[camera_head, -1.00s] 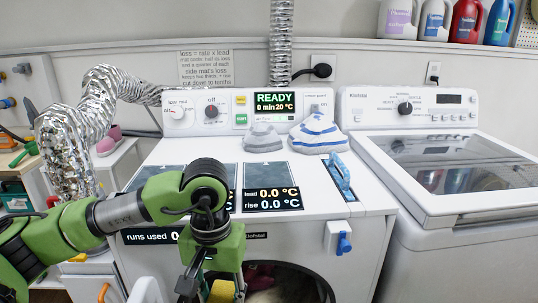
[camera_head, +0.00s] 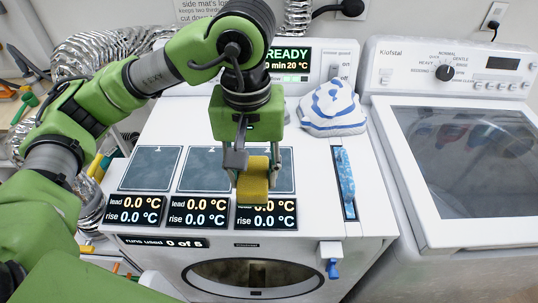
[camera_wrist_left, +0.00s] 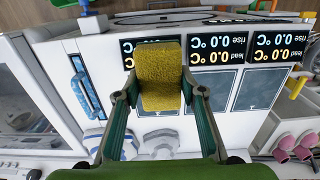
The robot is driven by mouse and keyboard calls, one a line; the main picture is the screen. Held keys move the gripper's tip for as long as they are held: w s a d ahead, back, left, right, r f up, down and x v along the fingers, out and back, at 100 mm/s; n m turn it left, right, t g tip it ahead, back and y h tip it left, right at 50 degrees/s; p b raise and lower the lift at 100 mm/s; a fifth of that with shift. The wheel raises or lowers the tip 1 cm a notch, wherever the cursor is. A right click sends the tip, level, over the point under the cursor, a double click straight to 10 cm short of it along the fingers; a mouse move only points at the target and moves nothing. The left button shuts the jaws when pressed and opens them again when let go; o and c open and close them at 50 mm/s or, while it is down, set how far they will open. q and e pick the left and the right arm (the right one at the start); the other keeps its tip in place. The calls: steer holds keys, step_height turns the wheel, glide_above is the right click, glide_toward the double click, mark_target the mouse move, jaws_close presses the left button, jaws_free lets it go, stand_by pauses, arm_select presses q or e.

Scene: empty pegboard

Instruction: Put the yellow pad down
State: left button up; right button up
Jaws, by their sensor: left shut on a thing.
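My left gripper (camera_head: 257,165) is shut on a yellow pad (camera_head: 253,182) and holds it over the front of the rightmost of three dark panels on the white machine top. The pad hangs below the fingers and partly covers that panel's readout. In the left wrist view the pad (camera_wrist_left: 160,75) sits between the two fingertips (camera_wrist_left: 160,97). I cannot tell whether the pad touches the surface. The left dark panel (camera_head: 151,168) and the middle one (camera_head: 204,169) are bare. My right gripper is not in view.
A folded white and blue cloth (camera_head: 332,107) lies behind and to the right. A blue brush-like item (camera_head: 345,175) lies in a slot at the right edge. A washer (camera_head: 465,160) stands on the right. A silver duct (camera_head: 95,55) runs at the back left.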

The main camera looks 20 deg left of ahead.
arm_select(q)
steer(key=w+f, duration=0.1)
steer(key=w, duration=0.1)
steer(key=w+p, duration=0.1)
steer(key=w, duration=0.1)
steer(key=w+f, duration=0.1)
steer(key=w, duration=0.1)
steer(key=shift+a+f+p, duration=0.35)
steer(key=shift+a, duration=0.05)
steer(key=w+f, duration=0.1)
steer(key=w+f+p, duration=0.1)
steer(key=w+f, duration=0.3)
steer(key=shift+a, duration=0.3)
steer(key=shift+w+f+p, duration=0.4)
steer(key=shift+f, duration=0.15)
steer(key=f, duration=0.1)
steer(key=f+p, duration=0.2)
steer(key=shift+w, duration=0.25)
steer(key=shift+f, duration=0.25)
steer(key=shift+a, duration=0.1)
steer(key=shift+f, duration=0.1)
